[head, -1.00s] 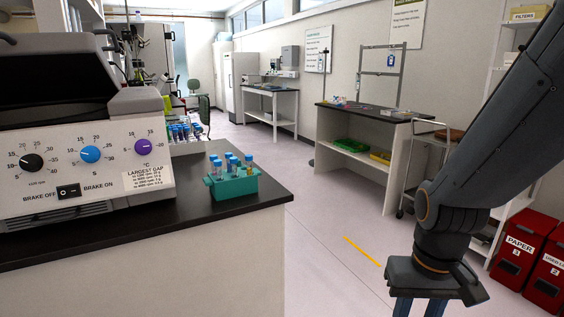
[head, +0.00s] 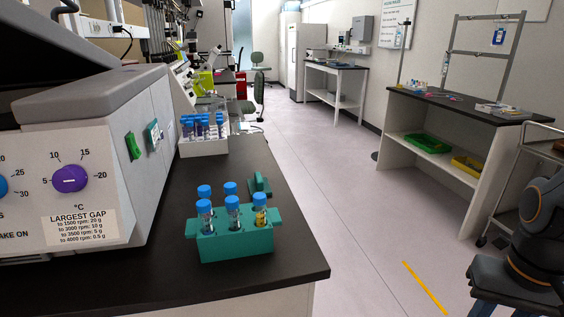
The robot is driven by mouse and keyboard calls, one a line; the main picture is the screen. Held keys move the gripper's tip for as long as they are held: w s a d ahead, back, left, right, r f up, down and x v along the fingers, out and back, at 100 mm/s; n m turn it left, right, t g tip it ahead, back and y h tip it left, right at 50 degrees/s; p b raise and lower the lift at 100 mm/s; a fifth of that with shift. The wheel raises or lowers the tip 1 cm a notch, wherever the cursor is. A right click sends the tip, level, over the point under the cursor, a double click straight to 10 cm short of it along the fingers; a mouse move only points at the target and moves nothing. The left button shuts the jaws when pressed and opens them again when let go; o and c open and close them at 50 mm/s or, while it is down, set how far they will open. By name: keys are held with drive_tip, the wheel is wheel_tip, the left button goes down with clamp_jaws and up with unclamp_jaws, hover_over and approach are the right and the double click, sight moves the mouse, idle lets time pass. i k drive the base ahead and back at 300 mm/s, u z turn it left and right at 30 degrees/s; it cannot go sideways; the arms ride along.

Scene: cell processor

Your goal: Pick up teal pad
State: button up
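A small teal piece (head: 259,185) with a raised part lies on the dark counter, just behind the teal tube rack (head: 237,246). I cannot tell for sure whether it is the teal pad. A teal-and-white flat piece (head: 154,135) and a green one (head: 133,146) are on the side of the centrifuge. My gripper (head: 497,312) is at the bottom right, over the floor and well away from the counter. Its fingers are mostly cut off by the lower edge, so its opening cannot be told.
The teal rack holds several blue-capped tubes at the counter's front. The centrifuge (head: 75,150) stands at left. A white rack of tubes (head: 203,146) is farther back. The floor aisle (head: 345,200) is clear. A bench (head: 460,150) and a cart stand at right.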

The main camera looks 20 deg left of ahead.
sight(258, 184)
drive_tip(key=i, duration=3)
drive_tip(key=u, duration=3.9)
